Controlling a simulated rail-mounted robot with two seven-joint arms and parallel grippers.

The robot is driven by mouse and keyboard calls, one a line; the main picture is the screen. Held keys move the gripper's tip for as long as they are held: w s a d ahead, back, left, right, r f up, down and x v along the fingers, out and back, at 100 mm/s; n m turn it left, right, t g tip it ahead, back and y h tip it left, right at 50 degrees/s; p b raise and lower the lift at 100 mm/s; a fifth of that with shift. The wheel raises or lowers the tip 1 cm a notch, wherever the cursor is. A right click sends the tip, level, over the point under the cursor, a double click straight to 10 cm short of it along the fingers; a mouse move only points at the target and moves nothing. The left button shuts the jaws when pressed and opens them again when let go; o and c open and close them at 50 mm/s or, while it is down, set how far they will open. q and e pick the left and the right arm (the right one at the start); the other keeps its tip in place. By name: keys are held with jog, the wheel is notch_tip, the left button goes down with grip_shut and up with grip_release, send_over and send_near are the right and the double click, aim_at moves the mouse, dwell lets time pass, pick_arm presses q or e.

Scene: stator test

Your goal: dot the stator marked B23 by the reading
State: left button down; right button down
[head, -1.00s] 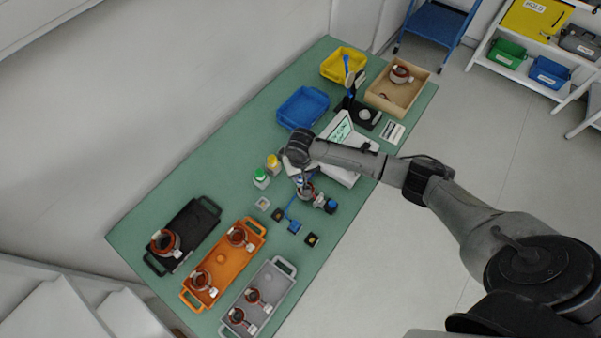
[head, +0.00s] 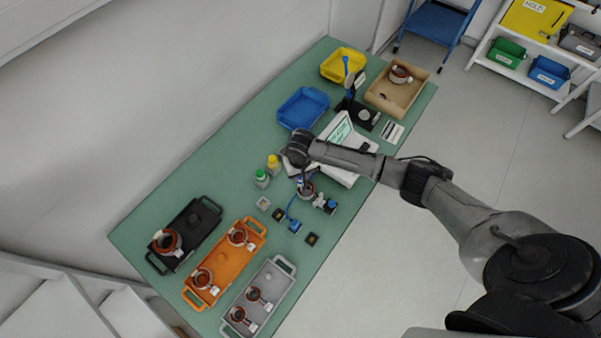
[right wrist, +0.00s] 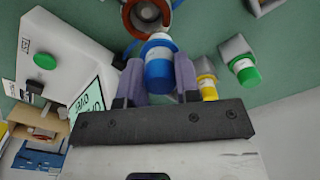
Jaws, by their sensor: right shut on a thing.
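My right gripper (head: 302,182) points down over a copper-wound stator (head: 307,192) beside the white tester (head: 325,170). In the right wrist view its fingers (right wrist: 158,80) are shut on a blue-capped marker (right wrist: 158,62). The marker's far end points toward the stator (right wrist: 148,14); I cannot tell whether they touch. The tester's green-lit screen (head: 340,131) shows also in the right wrist view (right wrist: 88,115); its text seems to include "OVER". Green-capped (head: 261,178) and yellow-capped (head: 273,164) markers stand to the left. Stator labels are too small to read. My left gripper is out of view.
Black (head: 205,215), orange (head: 251,228) and grey (head: 283,268) trays hold stators at the near end. A blue bin (head: 303,108), yellow bin (head: 344,64) and wooden tray (head: 397,88) stand at the far end. Small blue-and-black parts lie near the tester.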

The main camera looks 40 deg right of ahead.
jog(key=shift+f, duration=0.3)
dwell(0.5)
jog(key=shift+r, duration=0.1)
notch_tip(320, 180, up, 3)
jog(key=p, duration=0.3)
jog(key=shift+f, duration=0.2)
notch_tip(320, 180, up, 3)
jog(key=p, duration=0.3)
jog(key=shift+r+p, duration=0.2)
jog(key=shift+p, duration=0.2)
jog(key=shift+f, duration=0.1)
